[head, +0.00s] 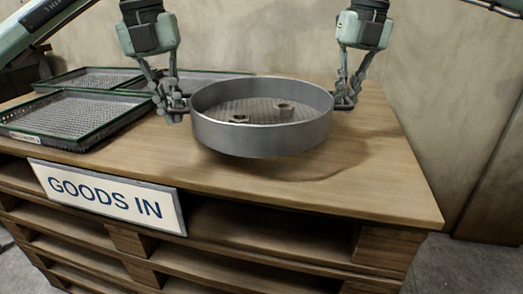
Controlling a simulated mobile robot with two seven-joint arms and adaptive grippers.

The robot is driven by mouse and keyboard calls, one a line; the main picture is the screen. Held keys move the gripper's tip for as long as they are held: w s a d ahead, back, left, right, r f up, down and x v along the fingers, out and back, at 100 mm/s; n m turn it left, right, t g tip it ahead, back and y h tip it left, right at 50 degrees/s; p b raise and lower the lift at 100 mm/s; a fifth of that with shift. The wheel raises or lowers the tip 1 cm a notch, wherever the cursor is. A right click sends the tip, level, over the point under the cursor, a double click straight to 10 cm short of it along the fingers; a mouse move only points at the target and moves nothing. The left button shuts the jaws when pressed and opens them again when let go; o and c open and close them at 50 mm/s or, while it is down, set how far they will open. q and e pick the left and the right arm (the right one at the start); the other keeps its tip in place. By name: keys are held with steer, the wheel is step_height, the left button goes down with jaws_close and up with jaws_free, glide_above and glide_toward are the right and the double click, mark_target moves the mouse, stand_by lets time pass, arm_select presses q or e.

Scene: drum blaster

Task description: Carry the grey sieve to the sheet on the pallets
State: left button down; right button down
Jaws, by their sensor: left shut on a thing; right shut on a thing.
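The round grey sieve (262,139) is in the middle of the head view, with a mesh floor and two small brownish pieces (284,108) lying in it. My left gripper (182,105) is shut on the left side of its rim. My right gripper (338,101) is shut on the right side. The sieve looks roughly level and a little above the wooden sheet (385,190), with a shadow below it. The sheet lies on stacked pallets (200,262).
Several flat mesh trays with dark green frames (70,115) lie on the left part of the sheet. A "GOODS IN" sign (108,197) hangs on the front edge. A plain wall (440,70) stands behind. The sheet's right part is clear.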

mark_target(181, 151)
arm_select(q)
steer(key=shift+a+f, duration=0.1)
arm_select(e)
steer(key=shift+d+f, duration=0.1)
steer(key=shift+d, duration=0.05)
